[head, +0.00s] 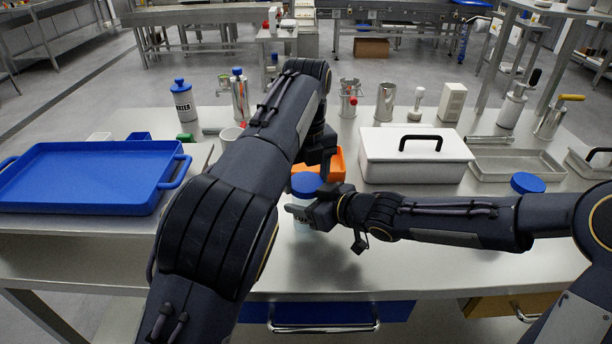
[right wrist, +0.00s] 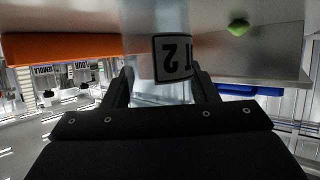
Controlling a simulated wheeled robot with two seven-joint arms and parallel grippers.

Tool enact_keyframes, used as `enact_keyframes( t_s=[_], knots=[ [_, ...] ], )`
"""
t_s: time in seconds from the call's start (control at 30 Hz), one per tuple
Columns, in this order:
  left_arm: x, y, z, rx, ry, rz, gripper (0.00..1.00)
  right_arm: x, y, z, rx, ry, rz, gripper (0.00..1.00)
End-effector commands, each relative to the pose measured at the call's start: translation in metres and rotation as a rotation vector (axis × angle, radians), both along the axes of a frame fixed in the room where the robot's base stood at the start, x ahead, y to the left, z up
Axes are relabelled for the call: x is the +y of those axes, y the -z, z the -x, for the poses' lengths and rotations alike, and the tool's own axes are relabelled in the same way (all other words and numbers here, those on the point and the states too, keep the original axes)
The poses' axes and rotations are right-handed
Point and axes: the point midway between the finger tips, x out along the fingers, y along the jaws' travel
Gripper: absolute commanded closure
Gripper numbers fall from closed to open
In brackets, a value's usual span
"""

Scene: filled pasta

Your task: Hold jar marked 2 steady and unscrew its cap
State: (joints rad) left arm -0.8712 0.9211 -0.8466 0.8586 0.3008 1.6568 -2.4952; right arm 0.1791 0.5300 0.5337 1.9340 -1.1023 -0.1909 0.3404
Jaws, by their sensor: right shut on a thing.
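The jar marked 2 (head: 303,226) stands near the table's front edge, with its blue cap (head: 306,183) on top. In the right wrist view its label (right wrist: 174,58) shows a 2 upside down, between my finger tips. My right gripper (head: 300,213) is shut on the jar's body from the right, below the cap. My left gripper (head: 318,165) points down just behind and right of the cap. Its fingertips are hidden, so I cannot tell whether it touches the cap or how wide it is.
An orange tray (head: 338,161) lies behind the jar. A white box with a black-handled lid (head: 413,172) stands to the right, and another blue cap (head: 527,182) shows beyond my right arm. A large blue tray (head: 85,180) fills the left. Bottles and steel pots line the back.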

Motion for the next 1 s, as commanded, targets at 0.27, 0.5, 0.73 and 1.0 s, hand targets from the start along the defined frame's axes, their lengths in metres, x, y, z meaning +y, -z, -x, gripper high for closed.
enact_keyframes(
  t_s=[0.27,0.5,0.73,1.0],
  knots=[
    [0.0003,-0.0003,-0.0001,0.0,-0.07,0.0,0.65,0.0002,-0.0003,0.0,-0.001,0.0,-0.001,1.0],
    [0.0,-0.0011,0.0,0.0,-0.578,0.003,0.65,0.0002,-0.0003,0.0001,-0.001,0.0,-0.001,1.0],
    [-0.0001,-0.0012,0.0,0.0,-1.05,0.001,0.65,0.0002,-0.0003,0.0,0.0,0.0,0.0,1.0],
    [-0.0004,-0.0015,0.0,0.0,-1.192,0.001,0.65,0.0002,-0.0003,0.0001,0.0,0.0,0.0,1.0]
  ],
)
